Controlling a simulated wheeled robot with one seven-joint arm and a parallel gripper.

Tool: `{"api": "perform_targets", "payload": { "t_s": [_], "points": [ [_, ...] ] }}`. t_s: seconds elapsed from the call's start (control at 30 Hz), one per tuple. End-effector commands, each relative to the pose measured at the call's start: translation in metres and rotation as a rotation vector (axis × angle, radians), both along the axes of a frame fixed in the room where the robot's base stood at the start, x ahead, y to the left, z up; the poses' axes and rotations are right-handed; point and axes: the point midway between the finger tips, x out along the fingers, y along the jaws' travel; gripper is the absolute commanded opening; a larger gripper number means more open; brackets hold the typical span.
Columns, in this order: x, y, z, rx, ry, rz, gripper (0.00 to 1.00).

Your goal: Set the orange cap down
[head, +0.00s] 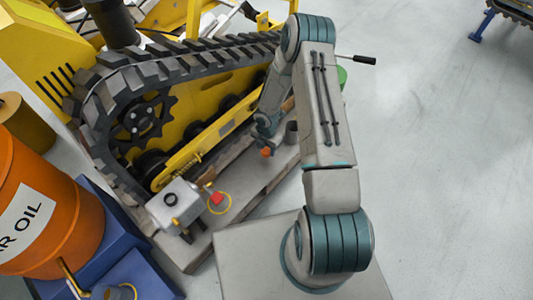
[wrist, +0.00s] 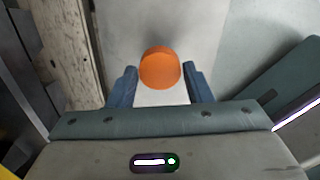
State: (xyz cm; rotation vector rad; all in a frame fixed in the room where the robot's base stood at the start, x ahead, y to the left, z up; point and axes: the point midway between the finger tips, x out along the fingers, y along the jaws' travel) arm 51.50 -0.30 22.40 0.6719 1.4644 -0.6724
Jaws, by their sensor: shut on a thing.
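The orange cap (head: 266,152) is a small round piece at the end of my gripper (head: 264,143) in the head view. In the wrist view, the cap (wrist: 160,67) sits between the tips of the two blue fingers of my gripper (wrist: 160,73). The gripper is shut on it. The cap is held beside the yellow tracked carrier, above or near the wooden platform (head: 238,205); I cannot tell the exact height. Part of my forearm hides the area right of the gripper.
The tracked carrier (head: 212,98) stands left of my gripper. A grey box (head: 178,203) and a red knob with a yellow ring (head: 216,198) are on the platform's near end. An orange oil drum (head: 40,215) stands left.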

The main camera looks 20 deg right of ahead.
Motion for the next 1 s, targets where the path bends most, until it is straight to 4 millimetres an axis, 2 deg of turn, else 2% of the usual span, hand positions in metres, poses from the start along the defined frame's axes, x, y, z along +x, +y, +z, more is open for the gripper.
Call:
{"api": "perform_targets", "payload": {
  "t_s": [0.1, 0.2, 0.57, 0.6, 0.67, 0.7, 1.0],
  "points": [
    [0.0, 0.0, -0.023, 0.0, 0.0, 0.0, 0.24],
    [0.0, 0.0, -0.035, 0.001, 0.001, 0.0, 0.24],
    [0.0, 0.0, -0.037, 0.0, 0.0, 0.0, 0.24],
    [0.0, 0.0, -0.038, 0.0, 0.0, 0.0, 0.48],
    [0.0, 0.0, -0.037, 0.0, 0.0, 0.0, 0.65],
    [0.0, 0.0, -0.037, 0.0, 0.0, 0.0, 0.68],
    [0.0, -0.001, -0.034, 0.0, 0.0, 0.0, 0.68]
  ]
}}
